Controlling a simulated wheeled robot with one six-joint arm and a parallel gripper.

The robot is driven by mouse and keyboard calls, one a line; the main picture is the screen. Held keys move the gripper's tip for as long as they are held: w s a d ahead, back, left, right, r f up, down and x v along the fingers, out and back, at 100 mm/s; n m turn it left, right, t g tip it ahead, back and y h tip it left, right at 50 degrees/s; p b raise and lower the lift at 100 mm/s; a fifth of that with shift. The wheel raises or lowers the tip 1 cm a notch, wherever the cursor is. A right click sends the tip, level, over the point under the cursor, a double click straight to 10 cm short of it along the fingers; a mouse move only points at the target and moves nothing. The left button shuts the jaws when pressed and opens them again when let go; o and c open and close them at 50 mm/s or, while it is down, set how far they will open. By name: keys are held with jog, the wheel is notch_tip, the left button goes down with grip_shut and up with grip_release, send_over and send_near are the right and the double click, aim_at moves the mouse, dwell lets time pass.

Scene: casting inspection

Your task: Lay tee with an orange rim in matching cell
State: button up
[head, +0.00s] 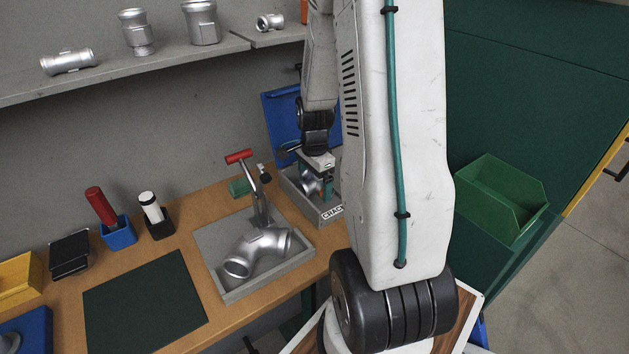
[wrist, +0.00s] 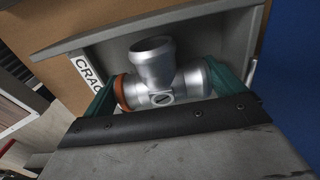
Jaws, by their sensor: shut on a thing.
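The tee is a silver pipe fitting with an orange rim on one end; it shows large in the wrist view (wrist: 160,82). My gripper (wrist: 172,92) is shut on the tee, with green fingers at its two ends. In the head view my gripper (head: 326,178) is over a grey cell with a label that begins "CRAC" (head: 331,213), and the tee (head: 311,183) shows partly beside the fingers. In the wrist view the tee is within the walls of this cell (wrist: 130,22). I cannot tell whether it touches the floor of the cell.
A grey tray (head: 222,287) with a silver elbow fitting (head: 257,251) and a red-handled clamp (head: 239,157) stands left of the cell. A blue panel (head: 283,120) rises behind it. A dark mat (head: 144,305) lies clear. A green bin (head: 500,200) is at right.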

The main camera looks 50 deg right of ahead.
aim_at(314, 177)
jog(key=shift+f, duration=0.6)
jog(key=o, duration=1.1)
jog(key=shift+r, duration=3.95)
jog(key=s+a+r+n+t, duration=0.2)
jog(key=a+r+n+t, duration=0.2)
jog(key=a+r+n, duration=1.25)
jog(key=s+a+r+n+t, duration=0.2)
jog(key=s+a+r+n, duration=0.3)
jog(key=a, duration=0.4)
jog(key=s+f+g, duration=0.3)
jog(key=s+g, duration=0.1)
jog(key=s, duration=0.4)
jog(key=shift+s+d+f+m+g, duration=0.2)
jog(key=shift+s+f+m+g, duration=0.15)
jog(key=shift+f+g, duration=0.05)
